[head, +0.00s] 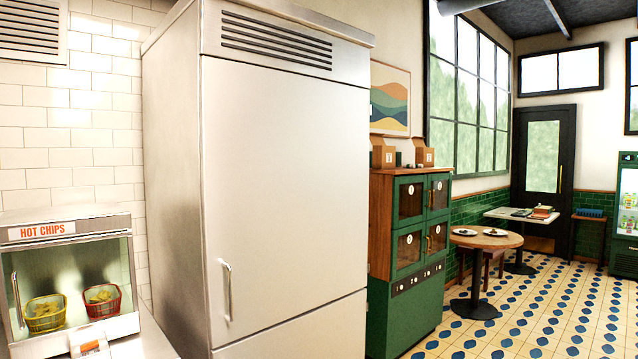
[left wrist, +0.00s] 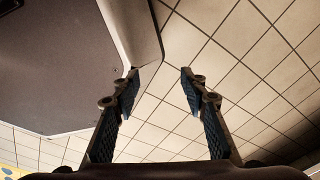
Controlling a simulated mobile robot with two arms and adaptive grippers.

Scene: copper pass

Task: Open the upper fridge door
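The tall steel fridge (head: 270,130) stands in the middle-left of the head view. Its upper door (head: 285,200) is closed, with a vertical bar handle (head: 226,290) low on its left side. A seam separates it from the lower door (head: 300,335), which is also closed. Neither gripper shows in the head view. In the left wrist view my left gripper (left wrist: 158,80) is open and empty, its two blue-padded fingers apart. The fridge handle is not seen in the left wrist view. My right gripper is not in view.
A hot chips warmer (head: 70,275) with two baskets stands left of the fridge on a counter. A green cabinet (head: 410,250) stands right of it. A round table (head: 486,240) is farther back right. Tiled floor (head: 540,310) is open at right.

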